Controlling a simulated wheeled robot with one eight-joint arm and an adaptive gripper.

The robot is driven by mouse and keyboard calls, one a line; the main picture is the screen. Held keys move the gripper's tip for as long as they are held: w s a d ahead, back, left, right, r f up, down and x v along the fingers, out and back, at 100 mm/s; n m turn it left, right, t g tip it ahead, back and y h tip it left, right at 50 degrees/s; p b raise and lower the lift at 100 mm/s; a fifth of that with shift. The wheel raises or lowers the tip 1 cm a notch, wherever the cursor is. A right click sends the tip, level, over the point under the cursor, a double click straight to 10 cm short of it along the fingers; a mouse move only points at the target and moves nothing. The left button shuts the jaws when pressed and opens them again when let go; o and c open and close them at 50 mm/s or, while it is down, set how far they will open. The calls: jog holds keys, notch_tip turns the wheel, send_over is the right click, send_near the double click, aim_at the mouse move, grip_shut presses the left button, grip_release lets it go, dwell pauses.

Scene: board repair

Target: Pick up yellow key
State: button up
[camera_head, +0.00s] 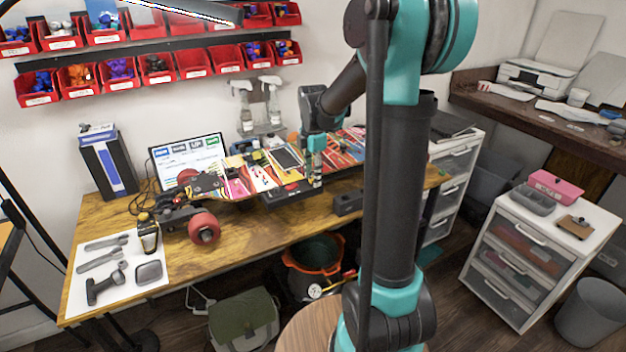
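No thing in the camera_head view can be made out for certain as a yellow key. My gripper (316,180) points down over the right part of the skateboard deck on the workbench. Its fingers are small and partly blend with the colourful deck, so whether they are open or shut, or hold anything, cannot be told. The skateboard (236,183) has bright graphics with yellow patches and red wheels, one clearly visible (204,228). A black and yellow tool (148,234) stands on the bench left of that wheel.
The wooden workbench (250,235) has a clear front strip. A white mat (75,295) at left holds wrenches and a drill-like tool. Spray bottles (273,100) stand behind the board. Red bins (120,75) hang above. A drawer cabinet (520,250) stands at right.

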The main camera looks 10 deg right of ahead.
grip_shut()
jog(key=shift+r, duration=0.15)
notch_tip(320, 180, up, 20)
dwell(0.6)
